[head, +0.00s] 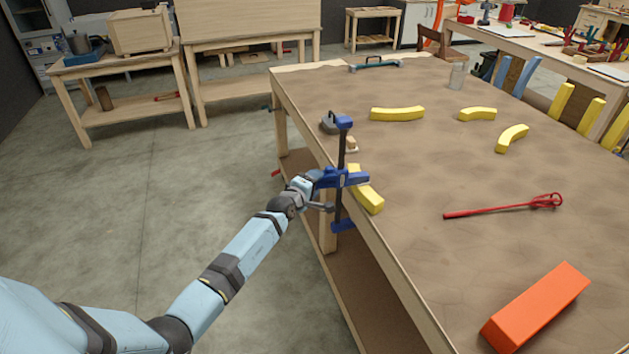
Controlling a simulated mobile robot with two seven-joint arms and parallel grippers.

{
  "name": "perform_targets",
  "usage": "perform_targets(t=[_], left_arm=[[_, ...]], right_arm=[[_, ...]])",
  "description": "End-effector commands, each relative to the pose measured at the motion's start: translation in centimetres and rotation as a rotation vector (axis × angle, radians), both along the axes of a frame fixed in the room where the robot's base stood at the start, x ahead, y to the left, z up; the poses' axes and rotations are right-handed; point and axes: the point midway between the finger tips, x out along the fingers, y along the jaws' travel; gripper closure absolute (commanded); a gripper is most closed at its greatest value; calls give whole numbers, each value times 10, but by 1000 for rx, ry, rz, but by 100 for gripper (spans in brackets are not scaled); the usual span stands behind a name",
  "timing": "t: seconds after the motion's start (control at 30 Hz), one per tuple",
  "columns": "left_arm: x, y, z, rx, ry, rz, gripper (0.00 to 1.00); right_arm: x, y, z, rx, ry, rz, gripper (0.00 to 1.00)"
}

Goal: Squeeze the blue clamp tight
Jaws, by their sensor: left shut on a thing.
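The blue clamp (341,128) stands upright at the left edge of the large table (430,150). Its dark bar runs vertically, with a blue head at the top, a blue body at the middle and a blue jaw below the table top level. My left gripper (322,187) reaches in from the left and is shut on the clamp near its middle body. A yellow curved piece (369,200) lies on the table edge just behind and right of the clamp. Whether the clamp's jaws touch it I cannot tell. My right gripper is not in view.
Several other yellow curved pieces (397,114) lie farther back on the table. A red rod with a looped end (500,207) and an orange block (536,306) lie at the right and front. Open floor (170,190) is left of the table.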

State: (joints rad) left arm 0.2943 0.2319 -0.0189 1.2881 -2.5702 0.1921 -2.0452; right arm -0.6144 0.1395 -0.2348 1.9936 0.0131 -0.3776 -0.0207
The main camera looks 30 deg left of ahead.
Motion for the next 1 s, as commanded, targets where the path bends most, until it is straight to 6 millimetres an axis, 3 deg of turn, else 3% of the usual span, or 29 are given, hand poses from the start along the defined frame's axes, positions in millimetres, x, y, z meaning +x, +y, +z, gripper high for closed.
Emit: perform_targets(t=[0.33,0.37,0.43,0.47,1.0], left_arm=[[-3,1,-2,8,12,3,100],[-3,1,-2,8,12,3,42],[-3,1,-2,8,12,3,26],[-3,1,-2,8,11,3,23],[-2,1,-10,5,7,3,23]], right_arm=[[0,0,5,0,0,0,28],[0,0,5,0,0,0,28],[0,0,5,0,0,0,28],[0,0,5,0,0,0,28],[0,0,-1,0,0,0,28]])
